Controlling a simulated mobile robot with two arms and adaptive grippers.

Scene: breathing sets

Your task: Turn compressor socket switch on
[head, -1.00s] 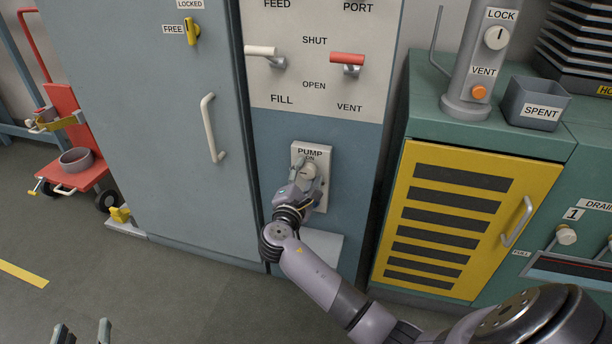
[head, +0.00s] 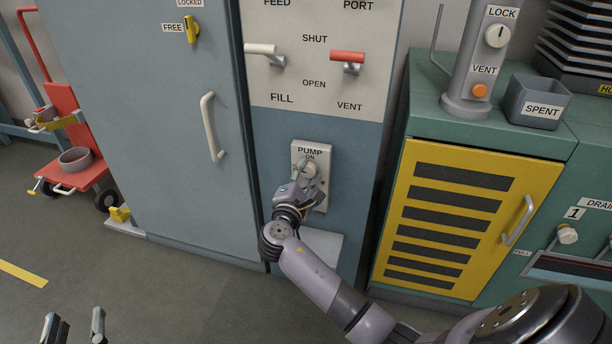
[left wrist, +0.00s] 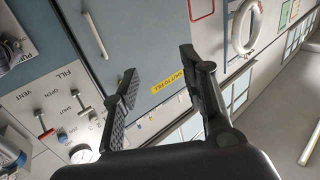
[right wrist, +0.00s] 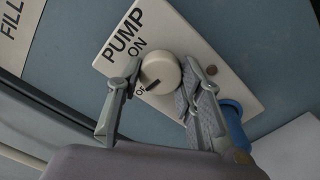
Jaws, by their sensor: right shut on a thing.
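The PUMP switch plate (head: 323,189) is on the blue lower panel, with a round cream knob (head: 310,171) under the word ON. In the right wrist view the knob (right wrist: 161,70) has a dark mark toward its lower left, near a partly covered label starting "OF". My right gripper (right wrist: 160,84) is shut on the knob, one finger at each side. My left gripper (head: 76,325) is open and empty at the lower left of the head view. The left wrist view shows its fingers (left wrist: 157,75) wide apart.
Above the switch are a white FILL lever (head: 261,50) and a red VENT lever (head: 347,57). A tall grey cabinet (head: 150,130) stands left. A green cabinet with a yellow louvred door (head: 400,215) stands right. A blue round piece (right wrist: 233,115) sits beside my right finger.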

